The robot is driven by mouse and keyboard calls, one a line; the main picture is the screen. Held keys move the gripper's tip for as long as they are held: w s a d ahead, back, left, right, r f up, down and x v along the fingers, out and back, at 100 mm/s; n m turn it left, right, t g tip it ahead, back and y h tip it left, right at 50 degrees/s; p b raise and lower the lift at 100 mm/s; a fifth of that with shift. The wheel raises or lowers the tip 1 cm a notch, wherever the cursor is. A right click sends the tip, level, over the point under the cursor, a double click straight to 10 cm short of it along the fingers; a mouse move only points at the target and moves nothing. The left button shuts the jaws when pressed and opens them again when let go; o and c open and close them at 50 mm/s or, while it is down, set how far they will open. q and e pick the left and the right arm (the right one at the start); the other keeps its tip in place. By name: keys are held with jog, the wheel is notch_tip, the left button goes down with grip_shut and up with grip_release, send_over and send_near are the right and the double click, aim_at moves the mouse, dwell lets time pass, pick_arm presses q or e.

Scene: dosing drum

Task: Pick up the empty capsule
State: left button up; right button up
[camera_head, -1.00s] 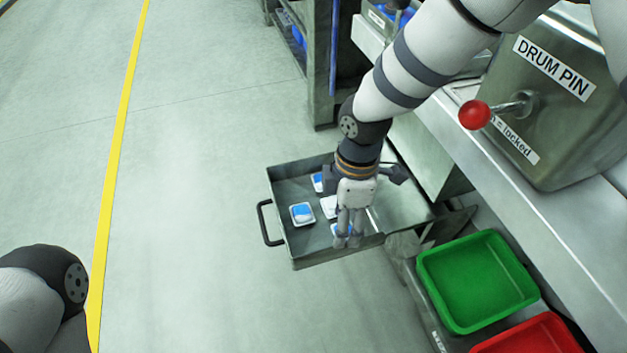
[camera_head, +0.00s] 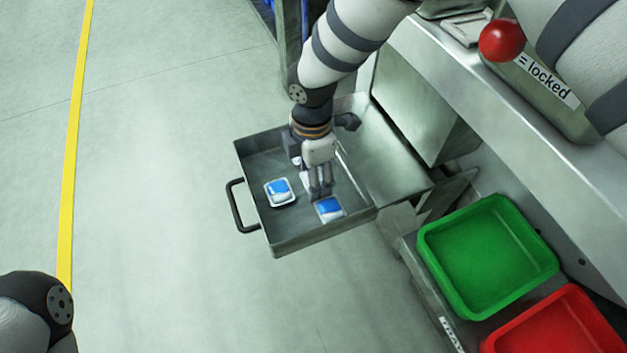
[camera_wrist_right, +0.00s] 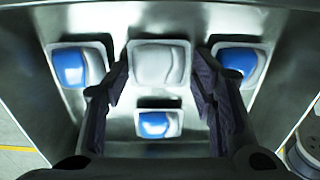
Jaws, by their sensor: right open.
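The empty capsule (camera_wrist_right: 160,65) is a pale grey-white tray with no blue in it, lying in the open metal drawer (camera_head: 352,217). In the wrist view it appears between the two fingers of my right gripper (camera_wrist_right: 163,88), which is open and holds nothing. In the head view my right gripper (camera_head: 320,192) points down into the drawer and hides most of the empty capsule. Blue-filled capsules lie to its left (camera_wrist_right: 80,66), to its right (camera_wrist_right: 240,63) and below it in the wrist view (camera_wrist_right: 155,124). My left gripper is out of view.
The drawer has raised walls and a black handle (camera_head: 240,207). A green bin (camera_head: 488,255) and a red bin (camera_head: 560,325) stand to its right. A red ball knob (camera_head: 502,41) sticks out at the upper right. Open floor lies left of the drawer.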

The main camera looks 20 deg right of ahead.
jog(key=c, duration=0.4)
